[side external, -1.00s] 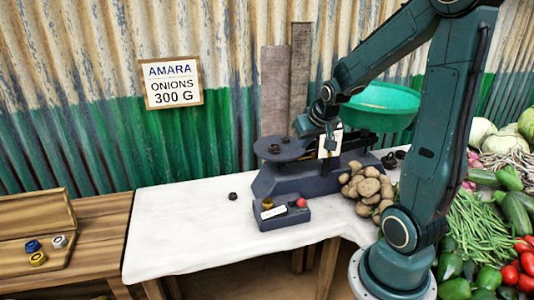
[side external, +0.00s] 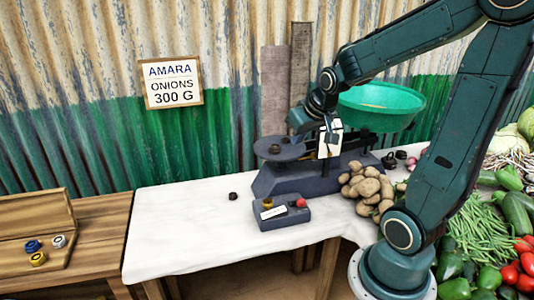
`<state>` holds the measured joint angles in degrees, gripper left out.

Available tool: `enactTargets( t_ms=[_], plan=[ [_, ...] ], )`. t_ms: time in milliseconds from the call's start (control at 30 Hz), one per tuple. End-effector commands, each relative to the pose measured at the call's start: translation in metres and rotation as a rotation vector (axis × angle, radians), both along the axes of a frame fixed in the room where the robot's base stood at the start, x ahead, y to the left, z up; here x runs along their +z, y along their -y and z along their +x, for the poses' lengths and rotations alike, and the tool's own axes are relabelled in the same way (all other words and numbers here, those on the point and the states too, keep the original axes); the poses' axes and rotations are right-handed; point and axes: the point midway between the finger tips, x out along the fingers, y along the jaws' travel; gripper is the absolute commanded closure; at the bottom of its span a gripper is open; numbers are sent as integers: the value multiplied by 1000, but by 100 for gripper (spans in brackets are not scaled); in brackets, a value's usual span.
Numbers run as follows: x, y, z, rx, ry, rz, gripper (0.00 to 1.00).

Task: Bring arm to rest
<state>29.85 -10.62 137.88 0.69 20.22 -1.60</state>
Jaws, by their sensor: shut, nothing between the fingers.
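My gripper (side external: 329,146) hangs in front of the balance scale (side external: 290,178), at the scale's middle and right of its weight plate. It is shut and empty. The scale's round weight plate (side external: 278,151) carries small dark weights (side external: 275,148). The green pan (side external: 385,108) on the right side of the scale is partly hidden behind my arm, and its inside is not clear from here.
A grey box (side external: 281,213) with a red button stands before the scale. Potatoes (side external: 366,188) lie close on its right, vegetables (side external: 475,240) farther right. A small dark weight (side external: 233,196) lies on the white cloth (side external: 180,225), which is mostly clear. A wooden case (side external: 35,222) holds coloured pieces.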

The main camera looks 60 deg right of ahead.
Motion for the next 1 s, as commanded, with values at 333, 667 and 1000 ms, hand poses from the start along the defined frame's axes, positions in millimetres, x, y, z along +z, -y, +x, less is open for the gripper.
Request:
enactTargets(
  t_ms=[333,667,1000],
  plan=[
    [37,-97,-35,242,-21,22,100],
    [52,-157,-90,445,-53,37,100],
    [54,-170,-111,508,-69,42,100]
  ],
)
